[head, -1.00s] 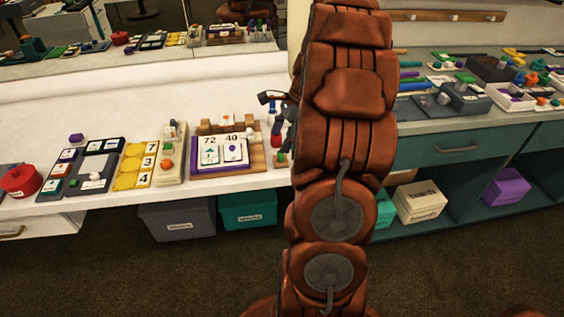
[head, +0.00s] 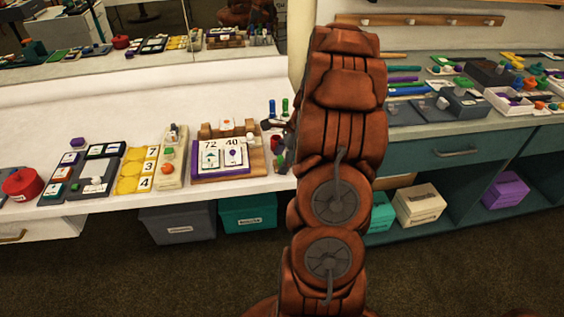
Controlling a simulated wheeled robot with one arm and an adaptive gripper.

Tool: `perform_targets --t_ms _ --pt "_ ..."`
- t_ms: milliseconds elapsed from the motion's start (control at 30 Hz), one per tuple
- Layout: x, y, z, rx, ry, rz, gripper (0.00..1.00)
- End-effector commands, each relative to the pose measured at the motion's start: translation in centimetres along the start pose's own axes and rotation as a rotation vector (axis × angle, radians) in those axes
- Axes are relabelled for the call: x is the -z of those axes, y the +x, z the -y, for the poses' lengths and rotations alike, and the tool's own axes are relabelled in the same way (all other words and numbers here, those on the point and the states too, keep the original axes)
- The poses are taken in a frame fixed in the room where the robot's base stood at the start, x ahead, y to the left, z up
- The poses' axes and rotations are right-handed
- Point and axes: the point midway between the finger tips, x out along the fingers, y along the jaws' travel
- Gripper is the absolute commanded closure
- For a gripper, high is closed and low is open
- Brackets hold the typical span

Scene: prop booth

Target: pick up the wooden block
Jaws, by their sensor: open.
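I cannot single out the wooden block with certainty. Brown wooden pieces (head: 207,131) stand behind the number cards on the white counter, left of my arm. A wooden board (head: 257,160) lies under and beside the purple-edged card tray (head: 228,174). My reddish-brown arm rises through the middle of the head view and covers the counter's right end. My gripper is hidden behind the arm, so its fingers and anything close to them do not show.
A red pot (head: 22,184), a dark tray (head: 91,172) and yellow number tiles (head: 137,170) line the white counter (head: 60,118). Blue and green pegs stand beside my arm. A teal counter (head: 455,150) with a crowded top is at right. The counter behind the trays is clear.

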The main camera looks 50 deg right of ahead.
Motion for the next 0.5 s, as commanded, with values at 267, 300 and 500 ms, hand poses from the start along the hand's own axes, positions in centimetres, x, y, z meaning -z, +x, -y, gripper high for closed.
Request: perform_targets --t_ms 267,300,500 --pt "0.02 0.37 0.02 0.002 0.000 -0.001 0.27" --pt "0.01 0.36 0.01 0.002 0.000 -0.001 0.31" --pt "0.01 0.36 0.01 0.001 0.000 0.000 0.52"
